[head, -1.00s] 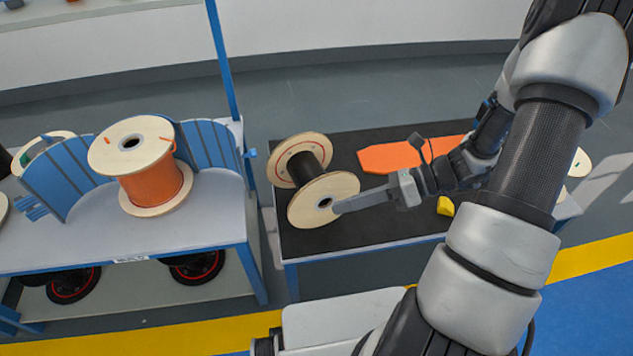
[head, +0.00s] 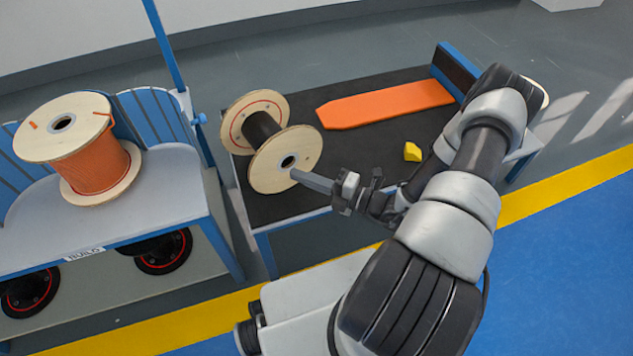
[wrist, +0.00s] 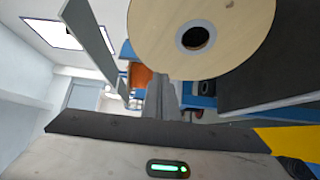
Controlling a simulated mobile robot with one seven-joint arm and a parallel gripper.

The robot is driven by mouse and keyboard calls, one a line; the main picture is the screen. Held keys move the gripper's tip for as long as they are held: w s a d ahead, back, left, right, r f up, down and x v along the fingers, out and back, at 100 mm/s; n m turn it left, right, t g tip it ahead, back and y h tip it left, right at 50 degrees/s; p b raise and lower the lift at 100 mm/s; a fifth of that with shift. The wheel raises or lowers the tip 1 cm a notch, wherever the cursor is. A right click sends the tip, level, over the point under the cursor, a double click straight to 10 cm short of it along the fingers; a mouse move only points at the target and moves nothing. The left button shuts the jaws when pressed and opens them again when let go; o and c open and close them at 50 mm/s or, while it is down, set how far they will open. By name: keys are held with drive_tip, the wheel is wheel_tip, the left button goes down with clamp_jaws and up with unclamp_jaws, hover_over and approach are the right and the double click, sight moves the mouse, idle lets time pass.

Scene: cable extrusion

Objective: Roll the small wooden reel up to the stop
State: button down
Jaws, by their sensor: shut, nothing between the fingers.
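The small wooden reel (head: 268,175), with a black-wound core and two pale round flanges, lies on its rims at the left end of a black-topped table (head: 300,203). The stop (head: 457,68), a dark board with a blue edge, stands across the table's right end. My gripper (head: 298,175) is shut and empty. Its tip is at the near flange, just right of and below the hub hole; I cannot tell whether it touches. In the wrist view the flange (wrist: 240,45) fills the top, above the shut fingers (wrist: 163,95).
A long orange panel (head: 385,103) lies along the far side of the table, and a yellow wedge (head: 412,152) sits nearer the front right. A larger orange-wound reel (head: 100,170) stands on the grey bench (head: 165,215) at left. The black surface between reel and wedge is clear.

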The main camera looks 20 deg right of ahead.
sight(274, 156)
drive_tip(key=w, duration=0.1)
drive_tip(key=w+a, duration=0.1)
drive_tip(key=w, duration=0.1)
drive_tip(key=w+a+b, duration=0.1)
drive_tip(key=w, duration=0.1)
drive_tip(key=shift+a+f, duration=0.1)
drive_tip(key=shift+a, duration=0.05)
drive_tip(key=shift+w, duration=0.65)
drive_tip(key=shift+w, duration=0.1)
